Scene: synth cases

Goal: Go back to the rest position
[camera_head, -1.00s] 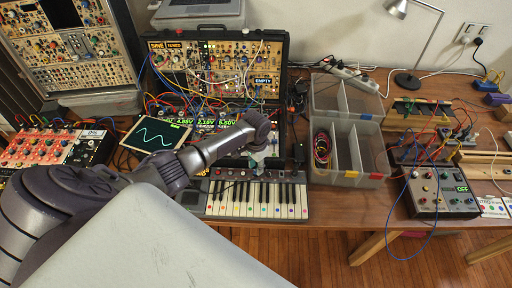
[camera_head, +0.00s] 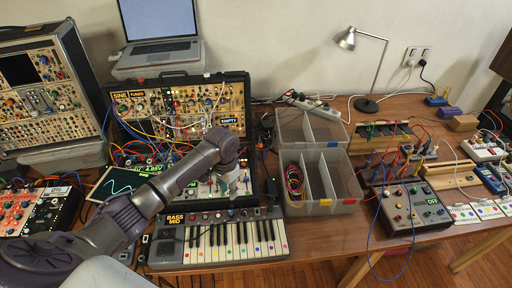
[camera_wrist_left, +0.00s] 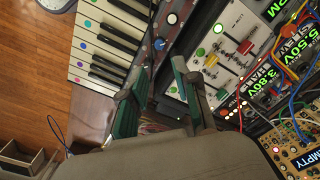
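My left gripper (camera_head: 238,192) hangs above the rear edge of the small keyboard (camera_head: 222,244), in front of the lower right part of the open synth case (camera_head: 180,100). In the left wrist view its two green fingers (camera_wrist_left: 160,68) stand apart with nothing between them. The keyboard keys (camera_wrist_left: 108,40) lie to the left of the fingers there, and a white module with sliders (camera_wrist_left: 222,48) lies to the right. My left arm reaches in from the lower left of the head view. My right gripper is not in view.
A grey divided bin (camera_head: 345,192) with cable coils stands right of the keyboard. A box with knobs (camera_head: 415,208) and cables lie farther right. A desk lamp (camera_head: 347,40) and laptop (camera_head: 160,22) stand behind. A tall synth rack (camera_head: 45,95) stands at left.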

